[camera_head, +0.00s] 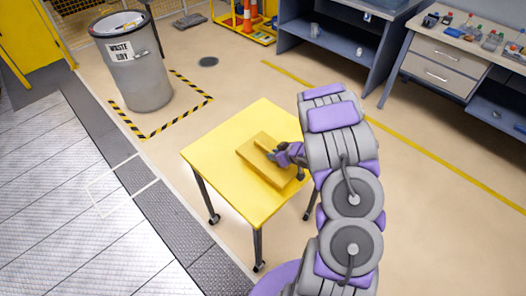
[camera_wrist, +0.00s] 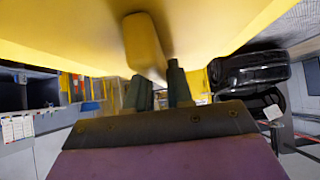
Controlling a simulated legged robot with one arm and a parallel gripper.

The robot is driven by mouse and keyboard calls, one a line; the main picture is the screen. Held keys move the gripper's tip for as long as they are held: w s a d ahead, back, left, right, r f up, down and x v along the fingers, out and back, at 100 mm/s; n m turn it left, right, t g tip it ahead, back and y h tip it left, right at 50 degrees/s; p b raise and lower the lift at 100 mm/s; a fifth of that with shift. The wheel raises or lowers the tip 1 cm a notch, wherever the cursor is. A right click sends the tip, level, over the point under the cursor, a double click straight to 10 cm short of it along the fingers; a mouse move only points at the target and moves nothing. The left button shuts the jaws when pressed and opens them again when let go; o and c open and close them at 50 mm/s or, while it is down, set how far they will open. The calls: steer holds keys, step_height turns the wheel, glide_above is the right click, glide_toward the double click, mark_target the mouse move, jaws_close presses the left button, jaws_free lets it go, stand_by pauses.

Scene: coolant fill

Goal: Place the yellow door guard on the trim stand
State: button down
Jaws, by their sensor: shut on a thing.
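The yellow door guard (camera_head: 260,162) is a darker yellow, flat piece over the top of a bright yellow, dark-legged table (camera_head: 215,158), which I take to be the trim stand. My gripper (camera_head: 272,154) is at the guard's right side. In the wrist view, my two dark fingers (camera_wrist: 160,88) are shut on a rounded yellow bar of the guard (camera_wrist: 143,42). A broad yellow surface fills the top of that view. I cannot tell whether the guard rests on the table or is held slightly above it. My arm hides part of the table's right side.
A grey waste bin (camera_head: 143,82) stands at the back left inside striped floor tape. A blue-grey shelf (camera_head: 325,45) and a drawer bench (camera_head: 440,60) with small items stand at the back right. Floor around the table is clear.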

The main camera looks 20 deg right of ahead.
mark_target(264, 150)
steer(key=w, duration=0.2)
steer(key=w+a, duration=0.1)
steer(key=w, duration=0.4)
steer(key=shift+w+a+f+b, duration=0.1)
steer(key=shift+a+f+b, duration=0.1)
steer(key=shift+f+b, duration=0.2)
steer(key=shift+a+f+b, duration=0.1)
steer(key=shift+f+b, duration=0.65)
steer(key=shift+f, duration=1.15)
steer(key=shift+r, duration=0.1)
steer(key=c, duration=1)
jaws_free()
